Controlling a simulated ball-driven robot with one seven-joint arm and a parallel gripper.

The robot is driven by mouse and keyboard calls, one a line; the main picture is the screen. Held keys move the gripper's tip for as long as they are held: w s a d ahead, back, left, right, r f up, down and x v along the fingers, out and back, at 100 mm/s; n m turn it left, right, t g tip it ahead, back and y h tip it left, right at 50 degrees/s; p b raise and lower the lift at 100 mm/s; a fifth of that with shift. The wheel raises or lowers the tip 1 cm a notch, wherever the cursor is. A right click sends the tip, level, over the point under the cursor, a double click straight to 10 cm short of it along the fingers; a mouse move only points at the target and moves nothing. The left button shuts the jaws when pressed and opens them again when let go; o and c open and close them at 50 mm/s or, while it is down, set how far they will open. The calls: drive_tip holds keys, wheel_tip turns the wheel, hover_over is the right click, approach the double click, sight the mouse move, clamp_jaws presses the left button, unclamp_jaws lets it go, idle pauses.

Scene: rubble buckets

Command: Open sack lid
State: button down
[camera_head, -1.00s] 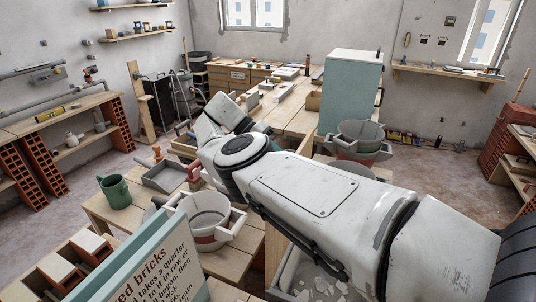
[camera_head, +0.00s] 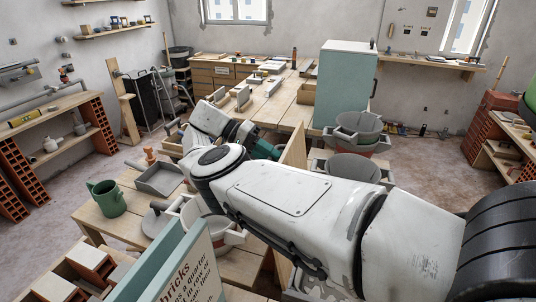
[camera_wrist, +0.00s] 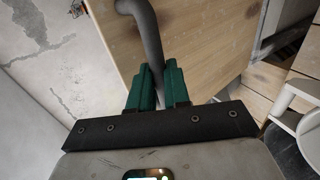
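A light wooden panel, which looks like the lid (camera_head: 295,148), stands steeply tilted beyond my arm in the head view. In the wrist view the wooden panel (camera_wrist: 205,35) fills the upper middle, with a dark grey curved handle (camera_wrist: 147,35) in front of it. My gripper (camera_wrist: 158,75) has green fingers close together, with the handle running down between them; it looks shut on it. In the head view the gripper (camera_head: 258,140) is beside the panel, with its fingertips hidden. My arm covers most of the box below, and no sack contents show.
A grey bucket (camera_head: 210,228) stands on the near table, left of my arm. More buckets (camera_head: 355,168) are to the right of the panel. A green can (camera_head: 107,198) and grey tray (camera_head: 160,178) are further left. A teal cabinet (camera_head: 345,85) stands behind.

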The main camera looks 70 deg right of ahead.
drive_tip(key=c, duration=1.1)
unclamp_jaws()
drive_tip(key=shift+s+a+f, duration=0.15)
drive_tip(key=shift+f, duration=0.6)
drive_tip(key=shift+r, duration=0.15)
